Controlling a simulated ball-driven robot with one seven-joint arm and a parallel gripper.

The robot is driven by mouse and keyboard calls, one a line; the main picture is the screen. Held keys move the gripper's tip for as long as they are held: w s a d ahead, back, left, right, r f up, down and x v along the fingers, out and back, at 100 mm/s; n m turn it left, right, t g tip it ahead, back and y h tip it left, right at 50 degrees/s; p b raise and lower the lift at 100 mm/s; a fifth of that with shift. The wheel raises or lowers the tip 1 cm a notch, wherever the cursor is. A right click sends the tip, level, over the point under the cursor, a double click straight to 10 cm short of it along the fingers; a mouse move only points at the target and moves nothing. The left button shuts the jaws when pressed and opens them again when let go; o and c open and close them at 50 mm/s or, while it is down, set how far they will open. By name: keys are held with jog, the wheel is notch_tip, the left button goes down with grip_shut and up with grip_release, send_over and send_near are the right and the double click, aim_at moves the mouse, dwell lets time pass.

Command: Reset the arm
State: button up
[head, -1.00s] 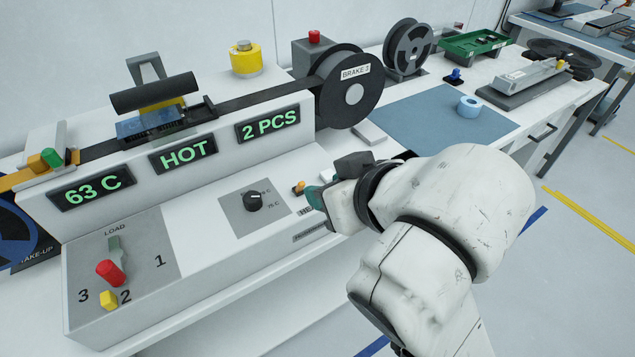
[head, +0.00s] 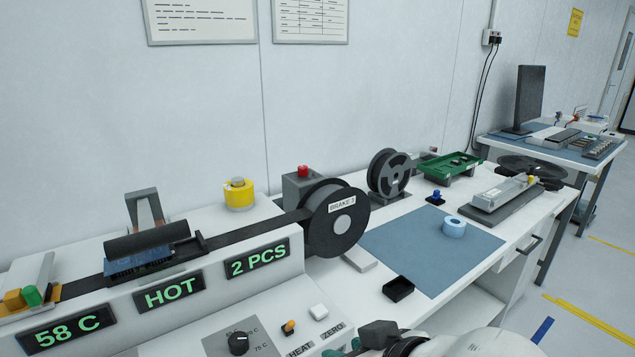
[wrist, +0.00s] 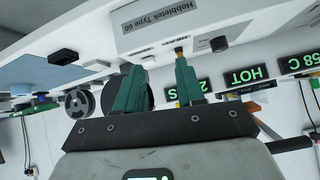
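My gripper (wrist: 159,68) shows in the wrist view with its two green fingers apart and nothing between them. In the head view only its green tip (head: 335,353) and part of my arm show at the bottom edge, in front of the white machine (head: 190,335). In the wrist view, which is upside down, the machine's front with the "Hobbletek Type 60" label (wrist: 172,17) lies beyond the fingers. An orange-tipped toggle (head: 288,327) by HEAT and a white button (head: 319,311) by ZERO are near the gripper. Any contact with the machine cannot be told.
The displays read 58 C (head: 66,333), HOT (head: 170,292) and 2 PCS (head: 259,260). A small black tray (head: 398,289), a blue mat (head: 415,255) and a light-blue tape roll (head: 454,227) lie right. The mat is mostly clear.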

jog(key=s+d+f+m+g+h, duration=0.2)
jog(key=s+d+f+g, duration=0.1)
jog(key=s+d+f, duration=0.8)
jog(key=s+d+f+m+g+h+p, duration=0.1)
jog(key=s+d+f+m+g+h, duration=0.2)
jog(key=s+d+f, duration=0.8)
notch_tip(320, 180, down, 5)
jog(key=shift+s+d+f+g, duration=0.15)
jog(key=shift+s+d+g, duration=0.3)
jog(key=shift+s, duration=0.6)
